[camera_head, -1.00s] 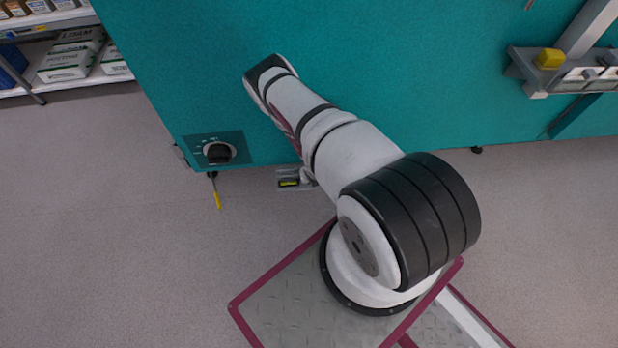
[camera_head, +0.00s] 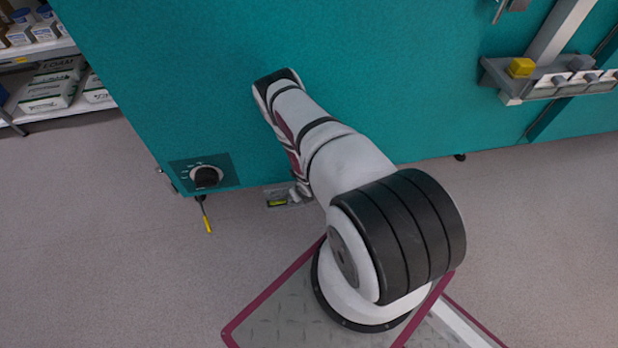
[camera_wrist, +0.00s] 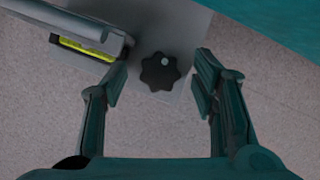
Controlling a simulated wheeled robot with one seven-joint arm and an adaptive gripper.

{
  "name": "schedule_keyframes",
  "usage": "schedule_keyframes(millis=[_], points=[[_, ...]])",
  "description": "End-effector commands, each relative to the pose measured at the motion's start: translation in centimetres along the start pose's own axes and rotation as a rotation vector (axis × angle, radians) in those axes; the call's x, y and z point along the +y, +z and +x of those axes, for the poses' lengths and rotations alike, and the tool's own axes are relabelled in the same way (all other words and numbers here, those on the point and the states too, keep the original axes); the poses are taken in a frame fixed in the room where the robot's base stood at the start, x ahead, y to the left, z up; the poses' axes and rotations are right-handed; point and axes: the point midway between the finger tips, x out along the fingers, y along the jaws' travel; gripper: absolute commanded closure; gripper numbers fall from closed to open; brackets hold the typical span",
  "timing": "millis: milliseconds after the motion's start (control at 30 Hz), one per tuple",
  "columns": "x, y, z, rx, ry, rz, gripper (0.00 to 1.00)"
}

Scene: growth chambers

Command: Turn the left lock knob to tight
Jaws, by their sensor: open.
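A black lobed knob (camera_wrist: 160,71) with a small pale dot sits on a grey plate (camera_wrist: 178,32) in the wrist view. My gripper (camera_wrist: 158,88) is open, one finger to the left and one to the right of the knob, with gaps on both sides. Neither finger clearly touches it. In the head view my arm hides my gripper and the knob. A grey bracket with a yellow-green strip (camera_head: 277,203) shows low beside my arm; a similar yellow-green strip shows in the wrist view (camera_wrist: 85,48).
A teal cabinet wall (camera_head: 400,90) stands close in front of my arm. A black rotary dial (camera_head: 206,177) with a yellow-tipped lever below it is at its left corner. A grey ledge with a yellow block (camera_head: 521,68) juts out at right. Shelves (camera_head: 50,60) stand at far left.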

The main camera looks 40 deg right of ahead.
Motion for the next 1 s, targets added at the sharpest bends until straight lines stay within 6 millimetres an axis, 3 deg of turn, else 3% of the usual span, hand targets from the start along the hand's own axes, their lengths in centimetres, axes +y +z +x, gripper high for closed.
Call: schedule_keyframes(millis=[600, 1000], points=[[-0.67, 0.12, 0.39, -0.002, 0.218, -0.529, 0.47], [-0.68, 0.09, 0.41, -0.002, 0.315, -0.758, 0.47]])
